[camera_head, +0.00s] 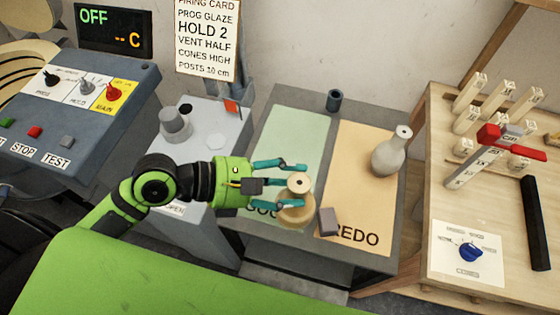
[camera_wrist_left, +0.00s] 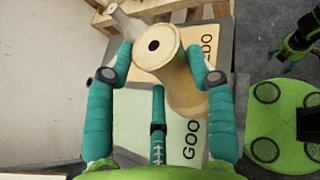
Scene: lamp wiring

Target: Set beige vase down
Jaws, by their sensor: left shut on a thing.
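The beige vase (camera_head: 297,213) is between the teal fingers of my left gripper (camera_head: 292,184), over the lower part of the green GOOD mat (camera_head: 296,135). In the left wrist view the gripper (camera_wrist_left: 166,75) is shut around the neck of the vase (camera_wrist_left: 182,85), below its flared rim with a dark hole. The vase looks upright in the head view. I cannot tell whether its base touches the mat. My right gripper is not clearly visible in the head view; part of a green and black arm (camera_wrist_left: 300,45) shows at the right of the left wrist view.
A grey vase (camera_head: 388,155) stands on the orange REDO mat (camera_head: 357,150). A small grey block (camera_head: 328,222) is close to the beige vase's right. A dark cup (camera_head: 334,100) stands behind. A control console (camera_head: 75,110) is left; a wooden bench (camera_head: 440,120) with posts is right.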

